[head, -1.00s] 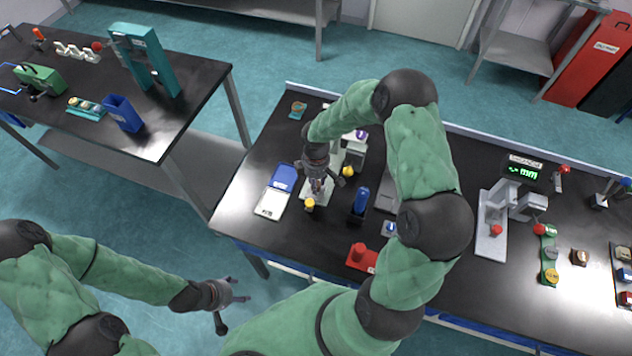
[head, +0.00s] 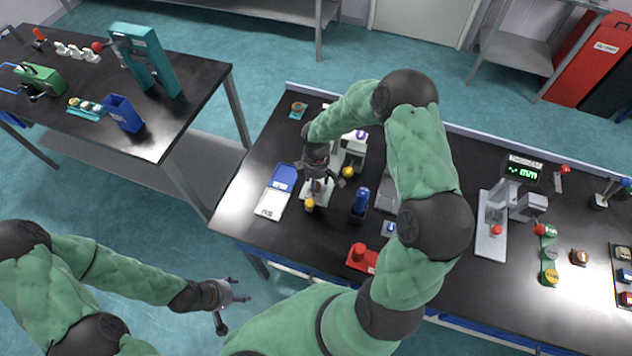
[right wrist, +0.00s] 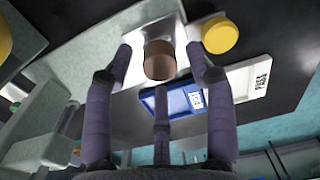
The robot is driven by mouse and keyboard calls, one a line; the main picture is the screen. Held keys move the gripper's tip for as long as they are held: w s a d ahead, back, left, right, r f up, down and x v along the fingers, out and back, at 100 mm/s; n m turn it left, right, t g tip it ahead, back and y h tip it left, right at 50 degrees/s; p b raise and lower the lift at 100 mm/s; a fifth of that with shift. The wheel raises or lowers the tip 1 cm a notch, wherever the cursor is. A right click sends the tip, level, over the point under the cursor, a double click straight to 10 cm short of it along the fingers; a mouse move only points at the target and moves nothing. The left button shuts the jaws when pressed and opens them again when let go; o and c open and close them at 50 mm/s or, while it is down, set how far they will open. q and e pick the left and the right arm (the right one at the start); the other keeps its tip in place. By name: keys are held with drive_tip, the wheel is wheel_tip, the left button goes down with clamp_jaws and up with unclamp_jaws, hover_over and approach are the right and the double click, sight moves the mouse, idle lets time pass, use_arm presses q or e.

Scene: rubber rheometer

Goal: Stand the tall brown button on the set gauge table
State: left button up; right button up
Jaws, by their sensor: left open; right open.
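The tall brown button (right wrist: 160,60) stands on the pale metal plate of the set gauge table (right wrist: 132,22) in the right wrist view. My right gripper (right wrist: 158,76) is open, with its fingers spread around the button and a gap on either side. In the head view my right gripper (head: 318,186) is over the white gauge's plate (head: 326,197), and its fingers largely hide the button. My left gripper (head: 240,290) is open and empty, off the front of the bench at lower left.
A yellow-topped piece (head: 309,204) stands close by the plate. A blue and white PASS tray (head: 270,207) lies to the left. A dark holder with a blue piece (head: 360,202) and a red block (head: 362,257) are to the right. A grey thickness gauge (head: 492,225) stands further right.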

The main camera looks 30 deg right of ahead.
wheel_tip(320, 180, up, 12)
drive_tip(key=shift+w+f+p, duration=0.15)
drive_tip(key=shift+f+p, duration=0.05)
drive_tip(key=shift+p, duration=0.15)
